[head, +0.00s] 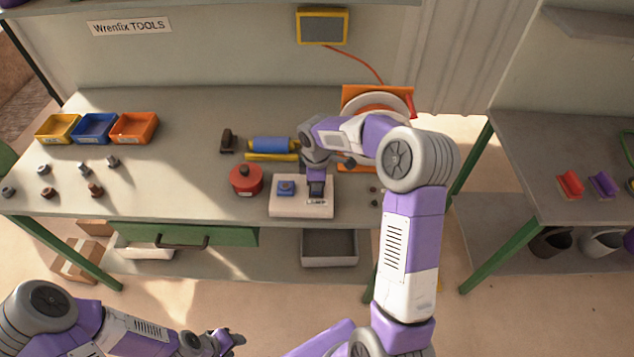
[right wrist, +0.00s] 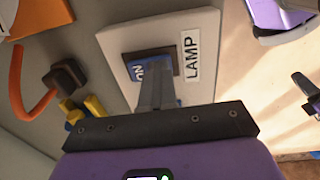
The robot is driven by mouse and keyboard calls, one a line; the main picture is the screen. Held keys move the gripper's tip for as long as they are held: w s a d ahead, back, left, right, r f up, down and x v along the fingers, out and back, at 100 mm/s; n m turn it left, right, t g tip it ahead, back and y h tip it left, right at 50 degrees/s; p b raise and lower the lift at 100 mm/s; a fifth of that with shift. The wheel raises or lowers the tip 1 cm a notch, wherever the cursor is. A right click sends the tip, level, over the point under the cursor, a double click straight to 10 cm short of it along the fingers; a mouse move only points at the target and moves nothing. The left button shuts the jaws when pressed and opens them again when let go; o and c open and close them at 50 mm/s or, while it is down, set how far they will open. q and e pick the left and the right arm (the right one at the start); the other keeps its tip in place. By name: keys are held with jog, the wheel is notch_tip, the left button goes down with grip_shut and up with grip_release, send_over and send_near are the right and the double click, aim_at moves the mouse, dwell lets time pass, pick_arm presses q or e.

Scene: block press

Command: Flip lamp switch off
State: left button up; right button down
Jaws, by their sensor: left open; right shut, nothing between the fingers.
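A pale switch panel (head: 275,210) lies near the table's front edge. In the right wrist view, a LAMP label (right wrist: 191,59) is beside a dark-framed rocker switch (right wrist: 137,70) with a blue part marked ON. My right gripper (head: 317,197) is shut and empty, pointing down over this switch; the fingers (right wrist: 157,88) hide part of it. I cannot tell whether they touch it. My left gripper (head: 235,338) is open and empty, low in front of the table.
A red round container (head: 245,181) stands left of the panel. A blue roller (head: 268,144) and an orange-framed device (head: 378,93) are behind it. Three bins (head: 94,127) and several small parts (head: 95,190) are on the left. A side bench (head: 560,150) is at right.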

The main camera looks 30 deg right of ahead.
jog(key=shift+w+d+r+p, duration=0.1)
jog(key=shift+r+p, duration=1.6)
jog(key=shift+r, duration=0.05)
notch_tip(320, 180, up, 10)
jog(key=s+p, duration=0.1)
jog(key=shift+s+a+r, duration=0.15)
jog(key=shift+a+r, duration=0.05)
jog(key=shift+a, duration=0.25)
